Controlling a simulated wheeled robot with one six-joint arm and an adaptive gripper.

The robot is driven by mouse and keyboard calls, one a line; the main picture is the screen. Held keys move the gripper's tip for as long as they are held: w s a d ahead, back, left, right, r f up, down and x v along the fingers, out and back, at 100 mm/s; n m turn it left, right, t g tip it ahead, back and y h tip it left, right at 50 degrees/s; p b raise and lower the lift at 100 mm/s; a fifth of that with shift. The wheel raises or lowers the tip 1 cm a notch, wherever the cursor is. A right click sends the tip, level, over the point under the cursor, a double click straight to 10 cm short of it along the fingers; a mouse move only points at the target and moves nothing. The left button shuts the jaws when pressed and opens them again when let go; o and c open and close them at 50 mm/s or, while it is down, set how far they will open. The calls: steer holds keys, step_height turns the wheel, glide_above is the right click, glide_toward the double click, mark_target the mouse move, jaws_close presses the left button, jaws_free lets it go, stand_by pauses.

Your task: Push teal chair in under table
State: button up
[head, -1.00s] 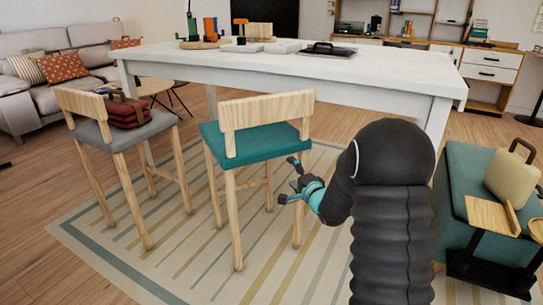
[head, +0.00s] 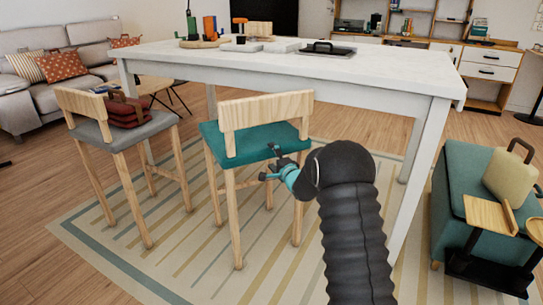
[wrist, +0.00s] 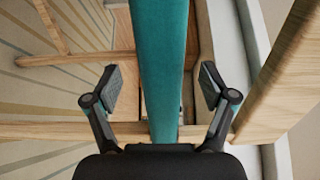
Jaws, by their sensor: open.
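The teal chair (head: 255,146) stands upright at the near side of the white table (head: 400,78), with a wooden backrest and a teal seat. Its seat front reaches toward the table edge. My gripper (head: 268,164) is open, low at the right side of the chair, near the seat edge. In the wrist view the teal seat (wrist: 160,60) runs as a band between the two open fingers (wrist: 160,90), and wooden chair legs and rails show around it. I cannot tell whether the fingers touch the seat.
A grey chair (head: 120,131) with a red bag (head: 127,110) on it stands to the left. A teal bench (head: 458,185) with a beige case is at the right. A striped rug (head: 170,255) lies beneath. Several items stand on the tabletop.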

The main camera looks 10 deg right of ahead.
steer(key=shift+x, duration=1.25)
jaws_close()
steer(key=shift+f, duration=0.1)
